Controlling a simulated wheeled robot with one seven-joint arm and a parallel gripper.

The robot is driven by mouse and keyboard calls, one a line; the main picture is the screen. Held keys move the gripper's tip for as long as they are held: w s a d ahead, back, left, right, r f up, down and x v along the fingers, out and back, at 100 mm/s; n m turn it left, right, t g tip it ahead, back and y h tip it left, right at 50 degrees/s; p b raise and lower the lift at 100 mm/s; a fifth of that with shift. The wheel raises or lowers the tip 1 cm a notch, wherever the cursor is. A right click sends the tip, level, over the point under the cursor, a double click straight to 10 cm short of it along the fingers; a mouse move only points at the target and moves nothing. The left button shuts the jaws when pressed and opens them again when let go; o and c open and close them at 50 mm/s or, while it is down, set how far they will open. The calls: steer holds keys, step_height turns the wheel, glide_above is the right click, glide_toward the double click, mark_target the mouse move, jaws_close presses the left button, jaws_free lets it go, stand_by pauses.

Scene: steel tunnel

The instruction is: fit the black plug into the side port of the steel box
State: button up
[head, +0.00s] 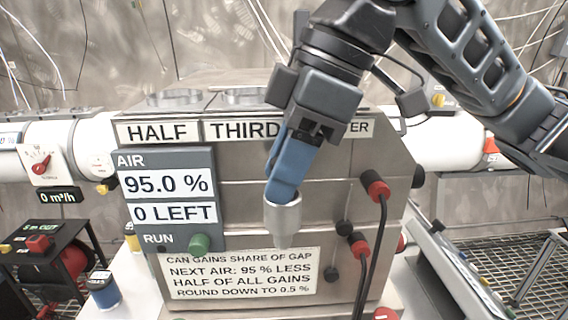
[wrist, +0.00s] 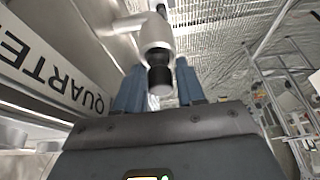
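The steel box (head: 330,215) stands in the middle of the head view. Its side port (head: 283,220) is a silver cup on the front face, open upward; in the wrist view it shows as a pale metal fitting (wrist: 155,36) on a short stem from the wall. My gripper (head: 284,188) points down into the cup's mouth, its blue fingertips at the rim. In the wrist view the fingers (wrist: 159,80) flank the black plug (wrist: 160,78), shut on it, with the plug in line with the fitting. The fingers and cup hide the plug in the head view.
Black cables with red plugs (head: 375,187) hang at the box's right. A grey air panel (head: 168,200) and a rules sign (head: 240,275) are on the front. A blue-labelled can (head: 103,291) stands at lower left. White pipes run to both sides.

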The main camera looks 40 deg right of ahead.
steer(key=shift+o, duration=1)
steer(key=shift+r, duration=0.15)
steer(key=v, duration=1.2)
steer(key=shift+b, duration=0.3)
